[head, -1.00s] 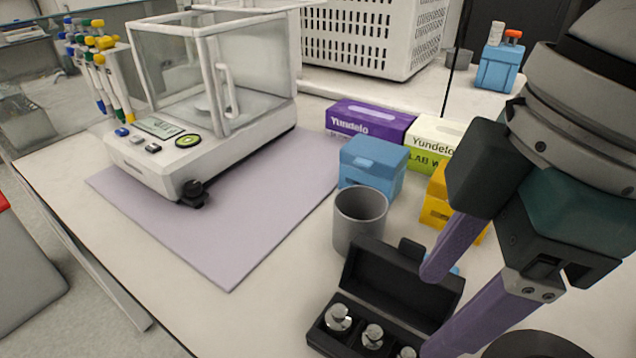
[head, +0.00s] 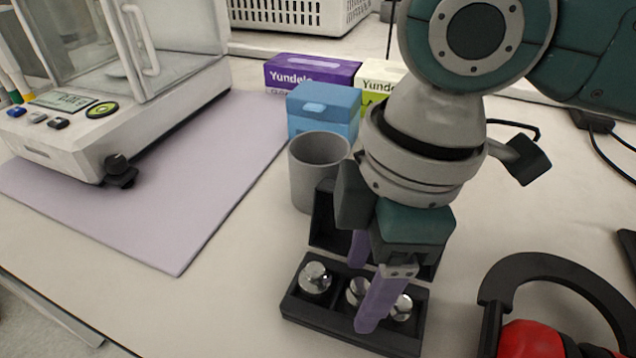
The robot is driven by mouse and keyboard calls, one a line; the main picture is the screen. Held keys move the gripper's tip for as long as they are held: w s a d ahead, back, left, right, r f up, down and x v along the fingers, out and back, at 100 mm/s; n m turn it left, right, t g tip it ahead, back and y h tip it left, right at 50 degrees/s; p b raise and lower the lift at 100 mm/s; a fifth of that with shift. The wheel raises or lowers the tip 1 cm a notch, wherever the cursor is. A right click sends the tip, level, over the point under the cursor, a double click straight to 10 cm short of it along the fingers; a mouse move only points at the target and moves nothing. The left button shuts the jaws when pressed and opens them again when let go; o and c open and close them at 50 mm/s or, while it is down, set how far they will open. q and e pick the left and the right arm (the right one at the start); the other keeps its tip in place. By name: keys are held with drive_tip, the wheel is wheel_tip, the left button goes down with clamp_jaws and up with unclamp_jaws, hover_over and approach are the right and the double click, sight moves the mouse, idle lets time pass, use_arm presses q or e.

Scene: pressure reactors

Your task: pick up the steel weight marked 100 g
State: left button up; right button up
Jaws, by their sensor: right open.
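An open black case (head: 295,306) holds three steel weights in a row. The left weight (head: 315,279) looks the largest. The middle weight (head: 356,291) is partly covered by a finger, and the right weight (head: 401,307) sits at the other end. The markings are too small to read, so I cannot tell which is 100 g. My right gripper (head: 366,285) points down over the case, open, its purple fingers in front of and behind the middle weight. Whether they touch it I cannot tell. The case's lid is mostly hidden behind the gripper. My left gripper is out of view.
A grey cup (head: 312,172) stands just behind the case. A blue box (head: 324,108) and a purple Yundelo carton (head: 311,74) are farther back. A balance (head: 130,120) stands on a lilac mat (head: 190,225) at left. Red-and-black ear defenders (head: 540,338) lie at front right.

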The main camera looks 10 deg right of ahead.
drive_tip(key=shift+f, duration=0.25)
clamp_jaws()
idle(0.3)
drive_tip(key=shift+r, duration=0.1)
